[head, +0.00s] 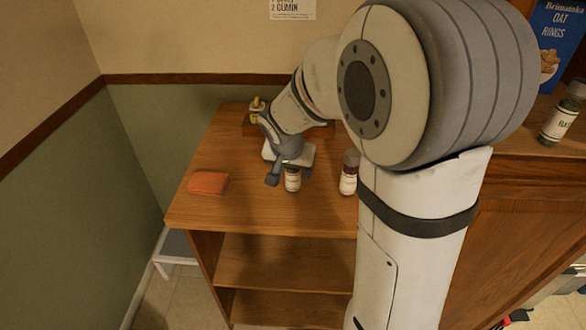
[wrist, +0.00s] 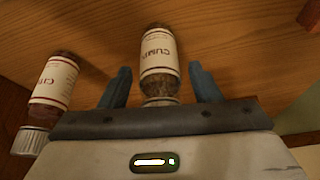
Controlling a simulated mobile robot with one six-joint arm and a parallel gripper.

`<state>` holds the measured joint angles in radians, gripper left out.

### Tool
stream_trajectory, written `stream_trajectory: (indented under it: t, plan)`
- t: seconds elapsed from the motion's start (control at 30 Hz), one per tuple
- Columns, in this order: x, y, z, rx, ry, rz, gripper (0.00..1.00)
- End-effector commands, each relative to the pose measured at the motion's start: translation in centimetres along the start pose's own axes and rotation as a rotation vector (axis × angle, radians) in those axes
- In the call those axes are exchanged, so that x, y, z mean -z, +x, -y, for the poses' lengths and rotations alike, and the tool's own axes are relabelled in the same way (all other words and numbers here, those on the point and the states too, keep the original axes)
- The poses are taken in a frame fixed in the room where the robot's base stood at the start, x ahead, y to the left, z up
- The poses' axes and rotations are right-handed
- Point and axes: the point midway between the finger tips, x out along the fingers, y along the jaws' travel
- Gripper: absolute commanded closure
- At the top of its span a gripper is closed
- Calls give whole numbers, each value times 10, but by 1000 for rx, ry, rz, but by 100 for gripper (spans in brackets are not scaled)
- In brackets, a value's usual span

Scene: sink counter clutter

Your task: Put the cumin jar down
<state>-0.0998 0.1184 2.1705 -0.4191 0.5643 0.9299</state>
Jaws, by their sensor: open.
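The cumin jar (wrist: 158,58), with a white label reading CUMIN, stands on the wooden counter (head: 240,213). In the wrist view it is between the two blue fingers of my gripper (wrist: 160,80), its cap end toward the palm. A gap shows on each side of the jar, so the fingers are open and apart from it. In the head view the jar (head: 292,181) shows under my gripper (head: 288,172), its top hidden by the gripper.
A second jar with a white label (head: 349,178) stands to the right, also in the wrist view (wrist: 54,82). An orange sponge-like block (head: 208,183) lies at the left. A flavoured jar (head: 561,118) and a cereal box (head: 555,45) stand far right. The front left counter is clear.

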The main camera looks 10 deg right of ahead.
Motion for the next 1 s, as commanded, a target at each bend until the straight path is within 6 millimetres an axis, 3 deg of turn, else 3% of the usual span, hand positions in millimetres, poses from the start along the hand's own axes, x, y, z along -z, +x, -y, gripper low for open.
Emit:
stream_trajectory:
  t: [0.27, 0.7, 0.9, 1.0]
  plan:
    - [2, -10, 0, 1, 1, -3, 43]
    - [2, -99, 0, 2, 2, -3, 43]
    - [1, -120, -1, 0, -1, 0, 43]
    - [-10, -125, -14, 6, -35, 16, 43]
